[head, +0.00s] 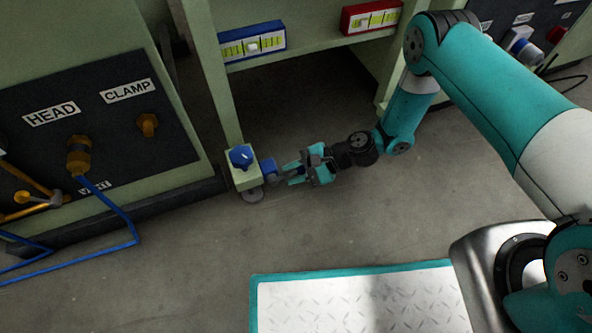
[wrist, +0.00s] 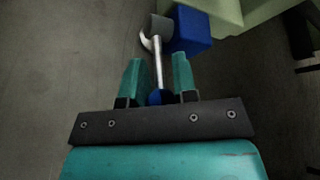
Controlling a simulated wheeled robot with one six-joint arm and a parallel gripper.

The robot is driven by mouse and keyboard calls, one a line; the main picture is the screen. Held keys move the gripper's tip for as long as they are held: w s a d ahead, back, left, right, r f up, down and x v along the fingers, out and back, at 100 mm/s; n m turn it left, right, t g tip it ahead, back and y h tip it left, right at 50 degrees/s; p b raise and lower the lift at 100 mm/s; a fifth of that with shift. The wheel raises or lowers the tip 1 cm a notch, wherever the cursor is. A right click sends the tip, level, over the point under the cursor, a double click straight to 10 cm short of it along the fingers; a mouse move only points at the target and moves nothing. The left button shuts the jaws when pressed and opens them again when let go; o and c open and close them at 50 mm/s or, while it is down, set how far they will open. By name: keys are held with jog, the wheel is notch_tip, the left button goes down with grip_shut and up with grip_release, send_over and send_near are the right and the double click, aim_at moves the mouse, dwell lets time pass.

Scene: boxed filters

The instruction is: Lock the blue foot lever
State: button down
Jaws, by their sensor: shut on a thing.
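The blue foot lever shows in the wrist view as a metal rod (wrist: 158,74) with a blue end. The lever itself is mostly hidden there.
A dark panel (head: 85,130) with hoses stands at left. The floor in front is clear up to a teal-edged plate (head: 365,303).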

jog(key=shift+d+f+y+b, duration=0.25)
jog(key=shift+f+y+b, duration=0.1)
jog(key=shift+y, duration=0.15)
jog(key=shift+w+d, duration=0.1)
jog(key=c, duration=1.1)
grip_release()
jog(key=shift+o, duration=0.5)
jog(key=p+v, duration=0.8)
jog(key=v, duration=0.9)
